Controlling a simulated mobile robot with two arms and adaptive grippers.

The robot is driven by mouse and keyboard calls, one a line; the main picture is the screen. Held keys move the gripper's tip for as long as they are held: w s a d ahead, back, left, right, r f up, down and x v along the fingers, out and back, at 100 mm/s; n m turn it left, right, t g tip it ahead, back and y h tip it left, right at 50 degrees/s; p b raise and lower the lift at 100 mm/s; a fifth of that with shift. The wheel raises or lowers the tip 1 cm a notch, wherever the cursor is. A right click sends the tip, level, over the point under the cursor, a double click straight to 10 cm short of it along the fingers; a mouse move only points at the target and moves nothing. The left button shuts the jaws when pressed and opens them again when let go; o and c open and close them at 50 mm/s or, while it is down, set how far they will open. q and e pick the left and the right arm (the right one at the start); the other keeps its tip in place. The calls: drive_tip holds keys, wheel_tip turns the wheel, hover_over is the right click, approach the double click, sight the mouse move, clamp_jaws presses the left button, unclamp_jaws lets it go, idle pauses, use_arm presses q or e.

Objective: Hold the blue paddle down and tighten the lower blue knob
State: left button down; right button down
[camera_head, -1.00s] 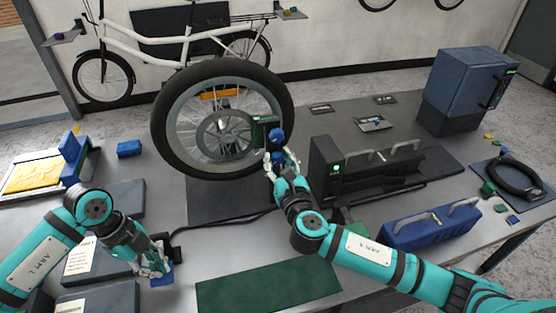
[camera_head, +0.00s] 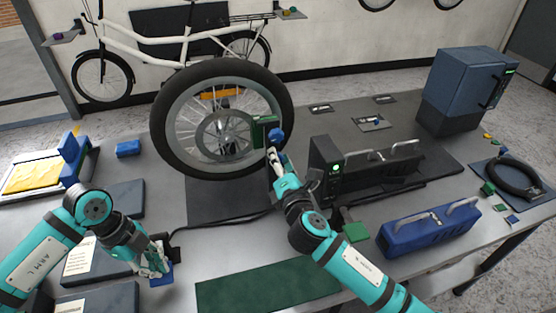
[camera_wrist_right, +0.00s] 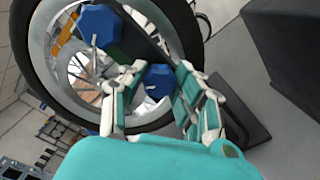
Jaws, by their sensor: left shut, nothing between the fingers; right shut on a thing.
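The blue paddle (camera_head: 163,280) is at the table's front left. My left gripper (camera_head: 159,270) is shut and empty, its fingertips down on or against the paddle and partly covering it. The upper blue knob (camera_head: 276,134) sits on the dark green block (camera_head: 259,131) beside the wheel; it also shows in the right wrist view (camera_wrist_right: 100,26). The lower blue knob (camera_wrist_right: 158,82) lies between the fingers of my right gripper (camera_wrist_right: 160,70), which is shut on it. In the head view my right gripper (camera_head: 273,160) hides most of the lower knob.
The wheel (camera_head: 285,100) stands upright just left of my right gripper. A black fixture (camera_head: 324,160) with a green light stands close to its right. A blue case (camera_head: 430,232) with handles is at the right. A green mat (camera_head: 265,288) lies bare at the front.

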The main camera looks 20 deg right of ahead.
drive_tip(key=m, duration=1)
drive_tip(key=shift+f, duration=0.1)
drive_tip(key=shift+m, duration=0.4)
drive_tip(key=c, duration=0.9)
unclamp_jaws()
drive_tip(key=shift+c, duration=0.2)
drive_tip(key=shift+s, duration=0.1)
drive_tip(key=s, duration=1.2)
drive_tip(key=shift+w, duration=0.1)
